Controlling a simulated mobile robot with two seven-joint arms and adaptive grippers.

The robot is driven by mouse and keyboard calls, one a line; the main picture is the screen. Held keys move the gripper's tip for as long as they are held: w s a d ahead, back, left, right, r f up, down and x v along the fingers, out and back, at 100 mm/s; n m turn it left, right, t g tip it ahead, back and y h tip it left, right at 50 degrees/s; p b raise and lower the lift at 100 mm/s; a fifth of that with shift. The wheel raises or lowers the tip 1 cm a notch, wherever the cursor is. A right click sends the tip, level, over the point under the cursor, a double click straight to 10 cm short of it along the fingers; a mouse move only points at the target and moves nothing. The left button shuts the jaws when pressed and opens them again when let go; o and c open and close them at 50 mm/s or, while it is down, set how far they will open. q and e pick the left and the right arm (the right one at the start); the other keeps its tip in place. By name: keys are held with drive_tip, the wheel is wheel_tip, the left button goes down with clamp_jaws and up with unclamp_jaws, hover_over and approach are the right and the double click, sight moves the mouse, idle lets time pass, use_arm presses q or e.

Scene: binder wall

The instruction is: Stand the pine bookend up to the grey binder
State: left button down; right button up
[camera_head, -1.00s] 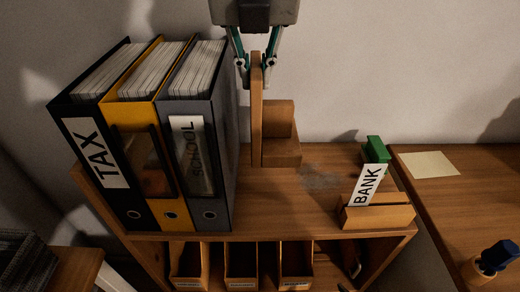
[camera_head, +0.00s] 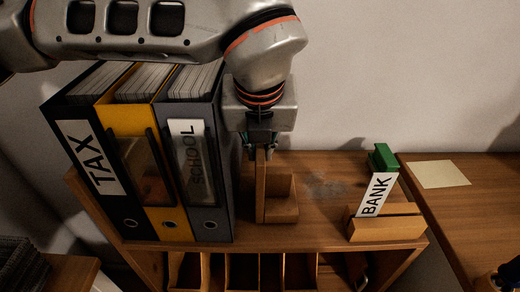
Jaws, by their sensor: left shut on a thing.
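The pine bookend (camera_head: 280,207) has a tall upright plate and a low block at its right side. It is upright to the right of the grey binder (camera_head: 207,150), labelled SCHOOL, with a narrow gap seeming to show between them. My left gripper (camera_head: 261,147) is shut on the top of the bookend's upright plate and hides that top edge. The bookend's base appears at the shelf top (camera_head: 320,222); I cannot tell whether it touches. My right gripper is not in view.
A yellow binder (camera_head: 138,118) and a black TAX binder (camera_head: 75,125) stand left of the grey one. A wooden holder (camera_head: 385,229) with a BANK card (camera_head: 376,195) and a green object (camera_head: 382,157) are at the right. Shelf space between bookend and holder is clear.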

use_arm(q)
drive_tip(key=shift+f, duration=0.15)
drive_tip(key=c, duration=2)
unclamp_jaws()
drive_tip(key=shift+c, duration=0.2)
drive_tip(key=p+v, duration=0.1)
drive_tip(key=v, duration=1.1)
drive_tip(key=shift+s, duration=0.1)
